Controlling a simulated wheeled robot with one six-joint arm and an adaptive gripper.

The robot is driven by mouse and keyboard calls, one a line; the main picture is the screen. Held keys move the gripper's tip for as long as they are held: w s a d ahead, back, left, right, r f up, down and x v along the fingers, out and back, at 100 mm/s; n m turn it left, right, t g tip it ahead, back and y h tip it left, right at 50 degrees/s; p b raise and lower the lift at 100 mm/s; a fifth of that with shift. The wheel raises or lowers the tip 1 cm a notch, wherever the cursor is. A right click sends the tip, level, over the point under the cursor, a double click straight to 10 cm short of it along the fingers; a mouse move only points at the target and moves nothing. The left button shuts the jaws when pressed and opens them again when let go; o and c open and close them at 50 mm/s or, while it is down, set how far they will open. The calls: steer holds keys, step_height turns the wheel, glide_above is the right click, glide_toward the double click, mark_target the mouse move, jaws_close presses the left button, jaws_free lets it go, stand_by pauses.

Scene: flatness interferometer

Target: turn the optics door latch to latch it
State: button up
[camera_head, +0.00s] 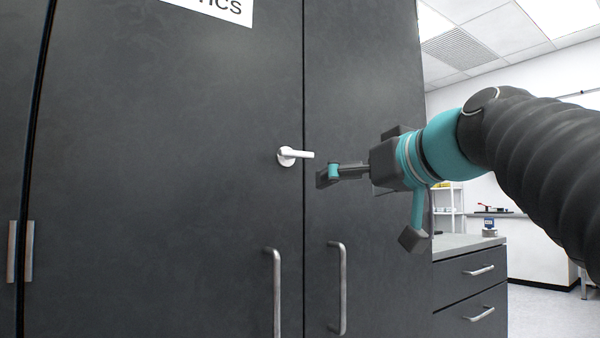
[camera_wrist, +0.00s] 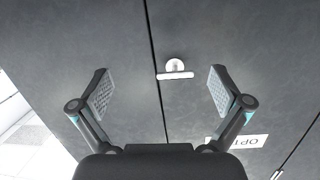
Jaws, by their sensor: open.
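The optics door latch (camera_head: 294,155) is a white lever on a round base, on the dark cabinet door left of the seam. In the head view its lever lies about level and points right, toward the seam. My gripper (camera_head: 325,174) is just right of the latch and slightly below it in that view. The wrist view shows the latch (camera_wrist: 175,70) beyond and between the two spread fingers of my gripper (camera_wrist: 160,93). The fingers are open and empty, and appear apart from the latch.
The dark cabinet doors carry long vertical handles (camera_head: 342,288) below the latch. A partly cut-off white sign (camera_head: 215,8) is above. A counter with drawers (camera_head: 470,275) stands at the right. The door face around the latch is otherwise bare.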

steer(key=n+t+y, duration=0.1)
steer(key=n+y, duration=0.1)
glide_toward(299, 151)
steer(key=p+x, duration=0.1)
steer(key=x, duration=0.9)
steer(key=shift+w+a+p, duration=0.2)
steer(key=shift+w+p, duration=0.1)
steer(key=shift+p, duration=0.05)
steer(key=c, duration=1.1)
